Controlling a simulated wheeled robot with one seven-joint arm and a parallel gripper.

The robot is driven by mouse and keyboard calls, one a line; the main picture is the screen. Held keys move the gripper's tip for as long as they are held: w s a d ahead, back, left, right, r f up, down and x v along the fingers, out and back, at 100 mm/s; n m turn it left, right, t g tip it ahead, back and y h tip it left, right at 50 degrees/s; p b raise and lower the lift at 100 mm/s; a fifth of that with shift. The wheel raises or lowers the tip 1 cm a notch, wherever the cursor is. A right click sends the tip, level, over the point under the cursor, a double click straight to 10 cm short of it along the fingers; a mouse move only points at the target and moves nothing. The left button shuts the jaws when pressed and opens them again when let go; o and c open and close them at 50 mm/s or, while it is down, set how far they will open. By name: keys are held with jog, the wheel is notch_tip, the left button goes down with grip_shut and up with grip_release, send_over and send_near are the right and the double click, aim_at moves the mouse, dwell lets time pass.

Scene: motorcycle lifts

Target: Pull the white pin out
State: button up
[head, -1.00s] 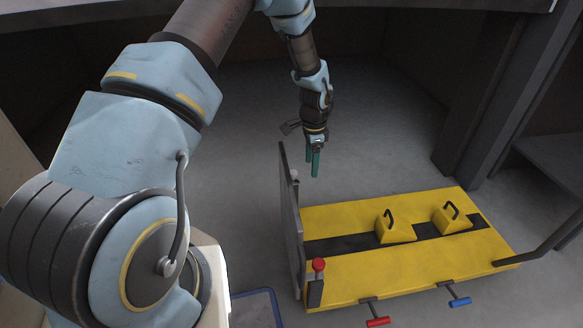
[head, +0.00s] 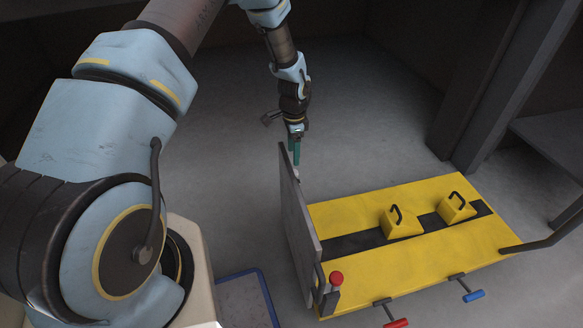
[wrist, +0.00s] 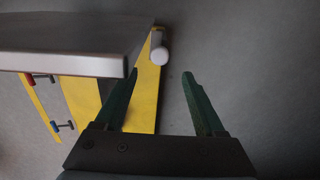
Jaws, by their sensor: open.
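The white pin (wrist: 159,48) shows in the wrist view as a short pale cylinder at the corner of the yellow lift platform, beside the grey upright panel. In the head view only a small pale bit of it (head: 297,179) shows at the panel's far edge, mostly hidden. My gripper (head: 295,160) hangs pointing down at the panel's far end. In the wrist view its two green fingers (wrist: 160,73) are apart and empty. The pin appears just beyond the fingertips, in line with the gap; I see no contact.
The grey panel (head: 300,225) stands close to my gripper; its corner overlaps the left finger in the wrist view. The yellow platform (head: 440,240) bears two yellow wheel chocks (head: 402,225). A red knob (head: 336,278), red handle (head: 396,323) and blue handle (head: 473,296) are at the near side.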

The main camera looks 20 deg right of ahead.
notch_tip(320, 180, down, 8)
jog(key=shift+b, duration=0.45)
grip_shut()
dwell(0.4)
dwell(0.9)
